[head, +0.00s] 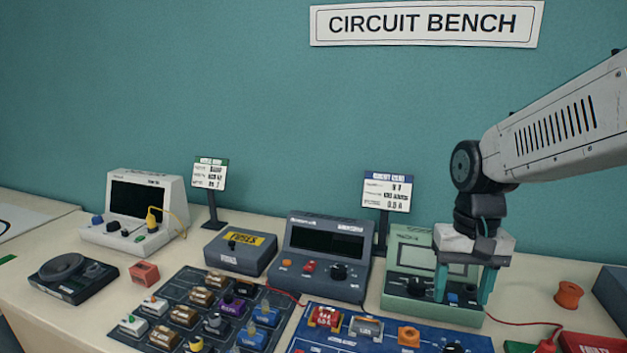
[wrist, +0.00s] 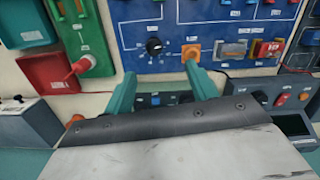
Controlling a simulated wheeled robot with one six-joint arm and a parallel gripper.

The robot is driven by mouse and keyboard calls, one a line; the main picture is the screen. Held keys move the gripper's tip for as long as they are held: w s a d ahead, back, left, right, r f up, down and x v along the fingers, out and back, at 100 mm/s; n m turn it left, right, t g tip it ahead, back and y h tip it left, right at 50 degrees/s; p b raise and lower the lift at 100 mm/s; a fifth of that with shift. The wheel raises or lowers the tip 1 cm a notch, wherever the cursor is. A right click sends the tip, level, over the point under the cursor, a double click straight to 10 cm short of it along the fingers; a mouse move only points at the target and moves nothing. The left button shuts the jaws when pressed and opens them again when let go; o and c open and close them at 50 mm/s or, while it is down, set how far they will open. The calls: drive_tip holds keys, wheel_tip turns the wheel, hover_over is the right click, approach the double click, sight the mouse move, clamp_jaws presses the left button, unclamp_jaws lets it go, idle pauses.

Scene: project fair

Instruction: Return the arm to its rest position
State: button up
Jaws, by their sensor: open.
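My gripper (head: 464,283) hangs from the arm at the right of the head view, in front of the green meter (head: 405,288). Its two teal fingers point down and are spread apart, with nothing seen between them. In the wrist view my gripper (wrist: 160,88) shows both fingers apart over the front of a device, with the blue circuit board (wrist: 215,30) beyond. An orange knob block (wrist: 191,52) appears just past the right finger. Whether the fingers touch the green meter or the board cannot be told.
A dark meter (head: 325,258), a fuse box (head: 240,252) and a white scope (head: 133,215) stand along the bench. A component tray (head: 178,287) lies in front. An orange spool (head: 569,295) and red block (head: 590,342) are at right. Open space lies above the bench, before the teal wall.

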drive_tip(key=s+r+n+t, duration=0.1)
drive_tip(key=s+r, duration=0.1)
drive_tip(key=s, duration=0.6)
drive_tip(key=s+d+r+t, duration=0.1)
drive_tip(key=s, duration=0.7)
drive_tip(key=shift+s+d+r+n, duration=0.2)
drive_tip(key=shift+s+r+n, duration=0.15)
drive_tip(key=shift+r+n, duration=0.05)
